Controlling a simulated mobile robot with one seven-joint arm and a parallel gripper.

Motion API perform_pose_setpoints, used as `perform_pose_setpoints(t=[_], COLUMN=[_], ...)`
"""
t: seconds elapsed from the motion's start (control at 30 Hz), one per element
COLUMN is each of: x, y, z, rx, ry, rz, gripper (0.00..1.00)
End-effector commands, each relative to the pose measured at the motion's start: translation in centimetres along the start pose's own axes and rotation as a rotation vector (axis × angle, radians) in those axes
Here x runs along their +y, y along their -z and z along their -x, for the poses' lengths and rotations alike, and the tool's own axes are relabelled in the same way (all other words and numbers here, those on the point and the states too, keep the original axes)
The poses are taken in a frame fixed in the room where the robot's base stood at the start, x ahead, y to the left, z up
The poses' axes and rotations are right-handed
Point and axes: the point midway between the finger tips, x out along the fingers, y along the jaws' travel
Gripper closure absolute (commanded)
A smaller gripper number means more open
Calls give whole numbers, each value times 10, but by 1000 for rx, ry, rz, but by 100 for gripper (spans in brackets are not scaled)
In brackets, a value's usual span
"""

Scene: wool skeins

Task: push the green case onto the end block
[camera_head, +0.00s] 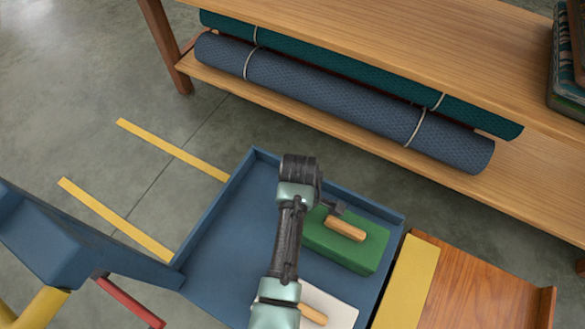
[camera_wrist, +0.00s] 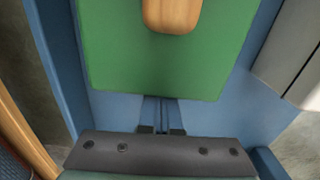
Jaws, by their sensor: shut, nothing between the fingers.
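The green case (camera_head: 362,252) lies flat in the blue tray (camera_head: 222,262), near the tray's far right corner, with its tan handle (camera_head: 345,228) on top. My gripper (camera_head: 334,208) is shut and empty at the case's left end. In the wrist view the green case (camera_wrist: 165,65) lies just ahead of the fingers (camera_wrist: 160,115); I cannot tell whether they touch it. Right of the tray is a yellow strip (camera_head: 410,280), then a reddish-brown wooden surface (camera_head: 480,290) with a raised right edge. I cannot tell which part is the end block.
A pale case (camera_head: 338,310) with a tan handle lies beside the green one, partly behind my arm. A wooden shelf (camera_head: 225,82) with rolled blue and green mats stands beyond the tray. Yellow floor strips (camera_head: 170,148) lie left of the tray on open floor.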

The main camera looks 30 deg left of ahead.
Motion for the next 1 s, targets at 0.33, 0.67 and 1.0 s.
perform_pose_setpoints(t=[0.33,0.67,1.0], x=[0,-1,0], y=[-12,-91,-193], z=[4,8,2], rx=[-1,-1,0], ry=[4,5,1], rz=[-4,-12,-11], gripper=[100,100,100])
